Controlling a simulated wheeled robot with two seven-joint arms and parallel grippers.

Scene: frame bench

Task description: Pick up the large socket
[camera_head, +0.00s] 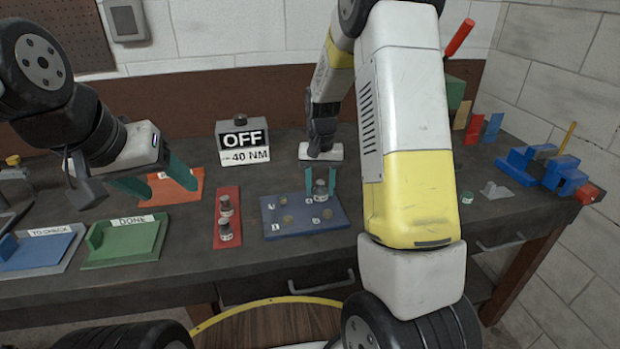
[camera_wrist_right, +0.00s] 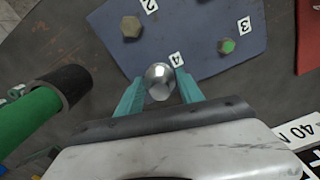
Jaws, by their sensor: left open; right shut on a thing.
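My right gripper (camera_head: 320,182) reaches down over the far right part of the blue numbered plate (camera_head: 290,229). Its teal fingers are shut on the large socket (camera_head: 320,190), a shiny metal piece with a rounded top. In the right wrist view the socket (camera_wrist_right: 160,82) sits between the fingertips (camera_wrist_right: 160,92), beside the label 4. Whether its lower end touches the plate cannot be told. My left gripper (camera_head: 155,184) is open and empty, above the bench near the orange tray (camera_head: 175,188).
A display block (camera_head: 243,143) reads OFF and 40 NM behind the plate. A green DONE tray (camera_head: 128,243) and a blue TO CHECK tray (camera_head: 42,250) lie at left. Blue fixtures (camera_head: 540,168) stand at right. In the wrist view a green-and-black cylinder (camera_wrist_right: 35,115) is close at left.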

